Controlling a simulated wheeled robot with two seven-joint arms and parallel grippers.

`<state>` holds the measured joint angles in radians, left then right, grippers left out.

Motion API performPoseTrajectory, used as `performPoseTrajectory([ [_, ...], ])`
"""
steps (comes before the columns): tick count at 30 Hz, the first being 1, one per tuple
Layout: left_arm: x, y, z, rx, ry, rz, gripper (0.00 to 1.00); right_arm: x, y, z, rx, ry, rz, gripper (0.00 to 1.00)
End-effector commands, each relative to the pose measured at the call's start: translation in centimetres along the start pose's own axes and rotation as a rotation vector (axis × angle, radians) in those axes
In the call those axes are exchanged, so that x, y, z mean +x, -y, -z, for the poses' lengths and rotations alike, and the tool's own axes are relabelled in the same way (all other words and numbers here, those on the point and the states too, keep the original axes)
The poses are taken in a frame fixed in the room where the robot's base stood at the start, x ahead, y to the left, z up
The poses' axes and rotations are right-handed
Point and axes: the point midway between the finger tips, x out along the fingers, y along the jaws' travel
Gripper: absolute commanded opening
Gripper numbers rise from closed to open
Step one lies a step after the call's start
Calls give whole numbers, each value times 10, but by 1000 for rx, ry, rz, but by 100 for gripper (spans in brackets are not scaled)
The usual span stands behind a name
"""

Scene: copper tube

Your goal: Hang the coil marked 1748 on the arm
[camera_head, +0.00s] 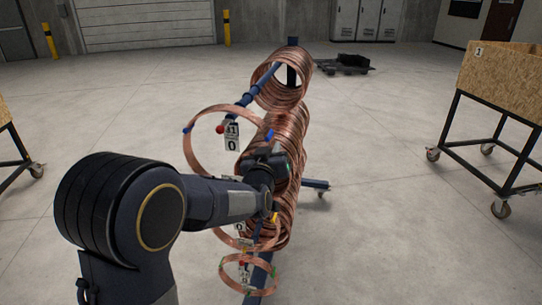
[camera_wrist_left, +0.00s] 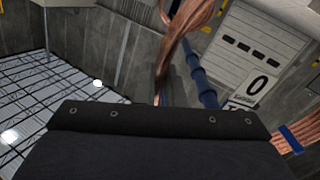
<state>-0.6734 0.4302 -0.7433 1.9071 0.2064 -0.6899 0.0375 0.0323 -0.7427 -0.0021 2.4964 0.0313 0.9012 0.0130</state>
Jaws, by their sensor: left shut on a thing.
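A blue rack post (camera_head: 292,62) carries blue arms holding copper coils. A bundle of coils (camera_head: 281,90) hangs on the upper arm (camera_head: 240,104), which has a red tip. A larger bundle (camera_head: 290,135) is below it, and a wide copper ring (camera_head: 190,150) stands out to its left. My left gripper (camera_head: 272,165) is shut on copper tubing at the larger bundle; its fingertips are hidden. In the left wrist view, copper tubing (camera_wrist_left: 188,30) rises beyond the gripper's dark body. A white tag (camera_head: 232,137) is partly readable; I cannot read 1748 anywhere.
Smaller coils (camera_head: 249,276) with tags hang low at the front. A wooden bin on a wheeled black frame (camera_head: 500,75) stands at right, and another cart's edge is at left. A dark low trolley (camera_head: 343,64) is behind. Open floor lies between.

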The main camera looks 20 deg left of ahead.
Motion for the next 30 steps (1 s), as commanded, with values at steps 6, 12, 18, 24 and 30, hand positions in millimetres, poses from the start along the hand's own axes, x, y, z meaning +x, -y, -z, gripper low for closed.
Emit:
performPoseTrajectory([
  [6,17,0,0,5,-5,-2,0,3,-1,-2,0,0,0,0],
  [12,32,0,-1,4,-5,-2,0,8,-4,-4,0,0,0,0],
  [18,47,0,-1,5,-5,-2,0,11,-5,-6,0,0,0,0],
  [24,62,0,-2,5,-5,-2,0,15,-7,-7,0,0,0,0],
  [30,66,2,-10,3,-4,-2,0,24,-11,-12,0,0,0,0],
])
